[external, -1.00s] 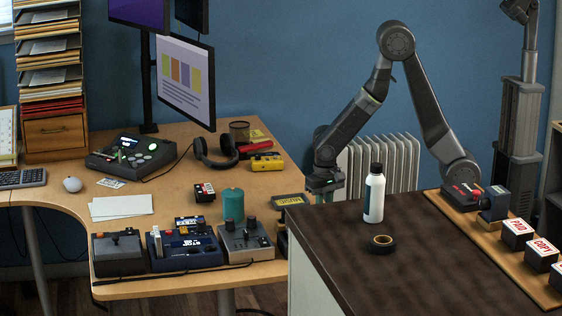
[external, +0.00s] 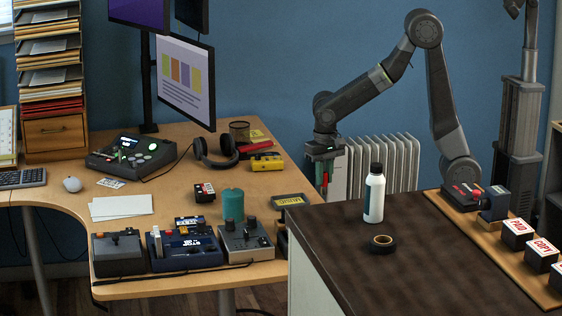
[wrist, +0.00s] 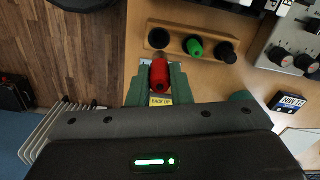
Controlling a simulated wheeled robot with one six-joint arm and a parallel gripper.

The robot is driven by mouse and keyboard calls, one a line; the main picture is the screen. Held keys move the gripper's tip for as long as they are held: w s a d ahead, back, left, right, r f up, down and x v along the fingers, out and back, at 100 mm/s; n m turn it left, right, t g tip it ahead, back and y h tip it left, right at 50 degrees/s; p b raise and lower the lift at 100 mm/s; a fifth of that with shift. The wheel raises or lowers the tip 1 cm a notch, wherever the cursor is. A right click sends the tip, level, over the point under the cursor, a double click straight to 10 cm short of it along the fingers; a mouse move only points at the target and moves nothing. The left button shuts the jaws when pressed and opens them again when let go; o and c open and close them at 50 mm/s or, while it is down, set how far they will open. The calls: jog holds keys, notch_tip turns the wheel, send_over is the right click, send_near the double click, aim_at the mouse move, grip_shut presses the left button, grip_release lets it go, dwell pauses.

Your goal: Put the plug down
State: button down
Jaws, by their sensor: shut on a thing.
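My gripper (wrist: 155,87) is shut on a red plug (wrist: 159,76), held between its green fingers in the wrist view. In the external view my gripper (external: 323,168) hangs left of the dark counter's far corner, with a bit of red showing at the plug (external: 325,180). A yellow label reading "BACK UP" (wrist: 161,100) lies just behind the plug. A wooden holder (wrist: 176,52) is in front of the plug in the wrist view. It has a green plug (wrist: 194,46) in the middle and dark round spots at either end; I cannot tell whether these are holes or plugs.
The dark counter (external: 400,290) carries a white bottle (external: 374,195) and a black tape roll (external: 382,244). The wooden desk (external: 165,215) holds control boxes, a teal cylinder (external: 232,205) and headphones (external: 216,160). A white radiator (external: 400,165) stands behind my gripper.

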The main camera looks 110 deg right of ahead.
jog(key=w+d+p, duration=0.1)
jog(key=w+d, duration=0.5)
jog(key=d, duration=0.7)
jog(key=s+d+f+p, duration=0.1)
jog(key=s+d+p, duration=0.1)
jog(key=d, duration=2.2)
jog(key=shift+w+d+f+p, duration=0.1)
jog(key=shift+d+f+p, duration=0.1)
jog(key=shift+f, duration=2.25)
jog(key=shift+w+d+f+p, duration=0.1)
jog(key=shift+f+p, duration=0.05)
jog(key=shift+f, duration=2.3)
jog(key=shift+f, duration=0.2)
jog(key=c, duration=1.3)
grip_release()
